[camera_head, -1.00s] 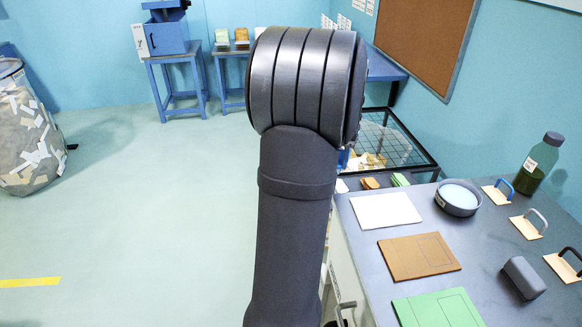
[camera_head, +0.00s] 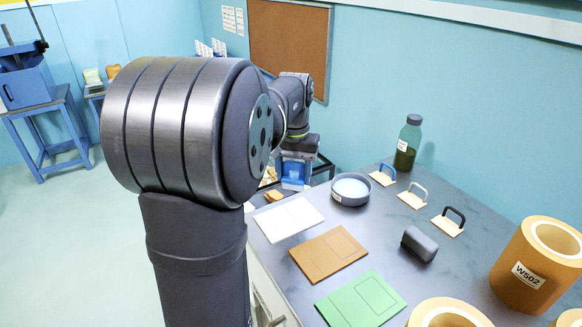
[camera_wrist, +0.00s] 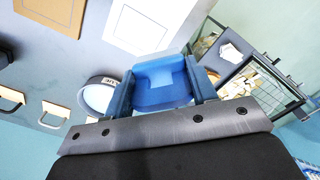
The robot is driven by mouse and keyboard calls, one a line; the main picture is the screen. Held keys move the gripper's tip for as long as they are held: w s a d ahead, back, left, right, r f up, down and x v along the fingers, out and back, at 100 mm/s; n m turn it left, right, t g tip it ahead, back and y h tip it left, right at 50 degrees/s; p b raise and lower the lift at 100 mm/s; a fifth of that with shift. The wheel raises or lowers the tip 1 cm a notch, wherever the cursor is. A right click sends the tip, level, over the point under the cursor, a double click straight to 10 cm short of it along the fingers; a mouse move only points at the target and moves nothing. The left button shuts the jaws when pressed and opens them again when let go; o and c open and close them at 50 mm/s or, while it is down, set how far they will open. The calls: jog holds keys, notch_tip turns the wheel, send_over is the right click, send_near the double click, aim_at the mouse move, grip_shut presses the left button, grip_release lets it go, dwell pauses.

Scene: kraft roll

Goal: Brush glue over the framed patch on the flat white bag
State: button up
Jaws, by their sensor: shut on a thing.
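The flat white bag (camera_head: 289,219) lies on the grey table, left of the brown and green ones in depth order; its framed patch (camera_wrist: 143,22) shows as a thin outlined rectangle at the top of the wrist view. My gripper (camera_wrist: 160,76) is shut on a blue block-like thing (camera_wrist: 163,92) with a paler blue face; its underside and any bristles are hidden. In the head view my gripper (camera_head: 296,165) is beyond the bag, near the table's far edge. A round grey dish (camera_head: 369,197) with pale blue-white liquid (camera_head: 350,188) stands right of it.
A brown bag (camera_head: 328,255) and a green bag (camera_head: 360,301) lie nearer. Three handled pads (camera_head: 412,200), a dark grey block (camera_head: 419,244), a bottle (camera_head: 408,143) and tan rolls (camera_head: 538,265) take up the right. A wire-framed rack (camera_wrist: 245,75) stands beyond the table.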

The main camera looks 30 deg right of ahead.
aim_at(295, 189)
notch_tip(295, 189, down, 6)
jog(key=shift+f, duration=0.1)
jog(key=shift+s, duration=0.35)
jog(key=shift+c, duration=0.3)
jog(key=shift+s, duration=3.5)
jog(key=shift+w, duration=3.85)
jog(key=shift+r, duration=4.15)
jog(key=shift+w+f, duration=0.1)
